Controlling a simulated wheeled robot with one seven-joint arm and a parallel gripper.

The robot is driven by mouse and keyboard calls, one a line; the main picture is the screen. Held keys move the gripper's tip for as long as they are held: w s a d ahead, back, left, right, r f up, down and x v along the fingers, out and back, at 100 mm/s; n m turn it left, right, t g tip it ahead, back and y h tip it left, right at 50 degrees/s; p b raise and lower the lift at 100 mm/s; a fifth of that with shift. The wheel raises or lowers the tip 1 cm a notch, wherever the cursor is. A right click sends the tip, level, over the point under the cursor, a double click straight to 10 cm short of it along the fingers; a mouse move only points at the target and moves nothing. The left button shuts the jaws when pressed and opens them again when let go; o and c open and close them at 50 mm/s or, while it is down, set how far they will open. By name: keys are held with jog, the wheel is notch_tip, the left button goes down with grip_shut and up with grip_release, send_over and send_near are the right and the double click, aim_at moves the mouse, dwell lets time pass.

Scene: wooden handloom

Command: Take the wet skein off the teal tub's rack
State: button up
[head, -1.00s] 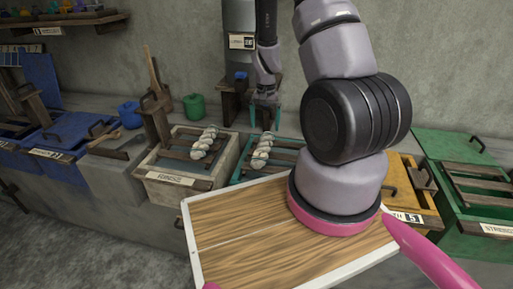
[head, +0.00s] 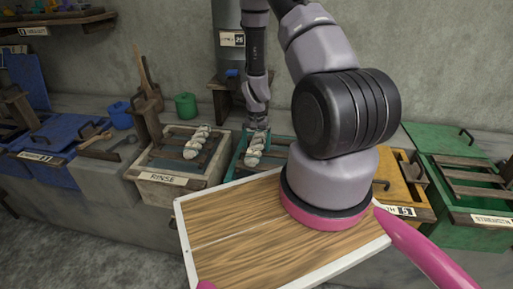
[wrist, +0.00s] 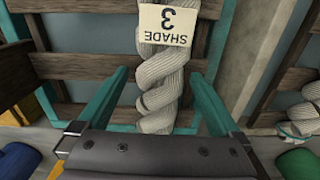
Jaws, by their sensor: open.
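The teal tub (head: 237,160) stands on the stone ledge, partly hidden in the head view by my arm and the wooden board. A pale twisted skein (head: 254,152) lies across its wooden rack. In the wrist view the skein (wrist: 162,85) carries a tag reading "SHADE 3", upside down. My gripper (wrist: 160,78) is open, one teal finger on each side of the skein, with gaps visible between fingers and skein. In the head view my gripper (head: 258,124) is low at the skein's far end; its fingertips are hard to make out there.
The RINSE tub (head: 168,181) with another pale skein (head: 197,141) is left of the teal tub. A yellow tub (head: 405,195) and a green tub (head: 480,213) are to the right. A wooden board (head: 240,225) is in front. A green pot (head: 186,105) stands behind.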

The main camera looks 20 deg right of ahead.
jog(key=c, duration=1.5)
